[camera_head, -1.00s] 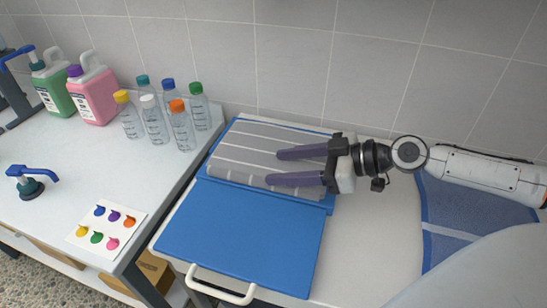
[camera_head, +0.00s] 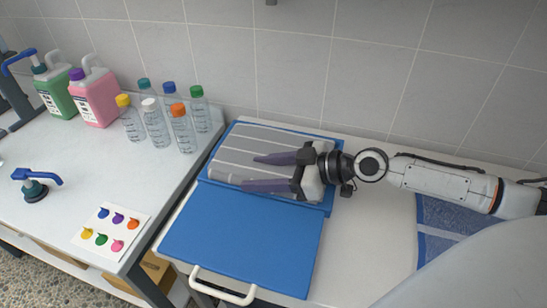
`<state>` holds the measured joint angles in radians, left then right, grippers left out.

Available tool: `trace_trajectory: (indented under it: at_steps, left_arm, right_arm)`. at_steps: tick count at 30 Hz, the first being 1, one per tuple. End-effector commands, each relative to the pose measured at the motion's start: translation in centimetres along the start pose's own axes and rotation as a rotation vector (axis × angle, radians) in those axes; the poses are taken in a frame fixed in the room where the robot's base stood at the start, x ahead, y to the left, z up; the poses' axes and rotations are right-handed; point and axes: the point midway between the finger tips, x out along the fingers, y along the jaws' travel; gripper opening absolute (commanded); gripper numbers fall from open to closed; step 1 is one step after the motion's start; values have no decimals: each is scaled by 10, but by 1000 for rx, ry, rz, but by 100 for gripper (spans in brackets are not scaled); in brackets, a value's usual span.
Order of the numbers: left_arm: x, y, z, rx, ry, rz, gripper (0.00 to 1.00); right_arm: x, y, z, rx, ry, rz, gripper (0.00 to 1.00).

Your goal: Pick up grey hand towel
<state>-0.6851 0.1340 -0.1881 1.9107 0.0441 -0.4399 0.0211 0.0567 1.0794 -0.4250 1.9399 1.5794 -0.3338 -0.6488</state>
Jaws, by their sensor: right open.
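The grey hand towel (camera_head: 235,147) with pale stripes lies folded on the far part of the blue folding board (camera_head: 238,235). My right gripper (camera_head: 248,172) reaches in from the right, over the towel. Its two purple fingers are apart and point left, with grey towel showing between them. Part of the towel's right side is hidden behind the gripper. I cannot tell whether the fingers touch the towel.
Several capped bottles (camera_head: 155,122), a pink jug (camera_head: 94,97) and a green jug (camera_head: 57,90) stand on the left counter. A dotted colour card (camera_head: 110,229) lies at its front. A blue patterned cloth (camera_head: 445,222) lies at the right. A tiled wall closes the back.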

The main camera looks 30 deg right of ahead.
Motion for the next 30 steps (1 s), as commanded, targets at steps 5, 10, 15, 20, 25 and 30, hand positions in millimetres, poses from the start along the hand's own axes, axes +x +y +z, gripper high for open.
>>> trace_trajectory:
  at_steps: [5, 10, 15, 20, 25, 30]
  left_arm:
    - [0, 0, 0, 0, 1, 0, 31]
    - [0, 1, 0, 1, 1, 1, 31]
    - [0, 2, -1, 2, 2, 3, 31]
    - [-1, 2, -2, 2, 3, 4, 31]
    - [-5, 3, -6, 1, 4, 4, 31]
    - [-7, 3, -8, 1, 6, 4, 31]
  right_arm:
    - [0, 0, 0, 0, 0, 0, 41]
    - [0, 0, 0, 0, 0, 0, 13]
    - [0, 0, 0, -1, 1, 1, 4]
    - [-2, 1, -4, -4, 1, 1, 4]
    - [-12, 1, -29, -8, 2, 1, 4]
    - [-26, 1, -61, -7, 2, 1, 4]
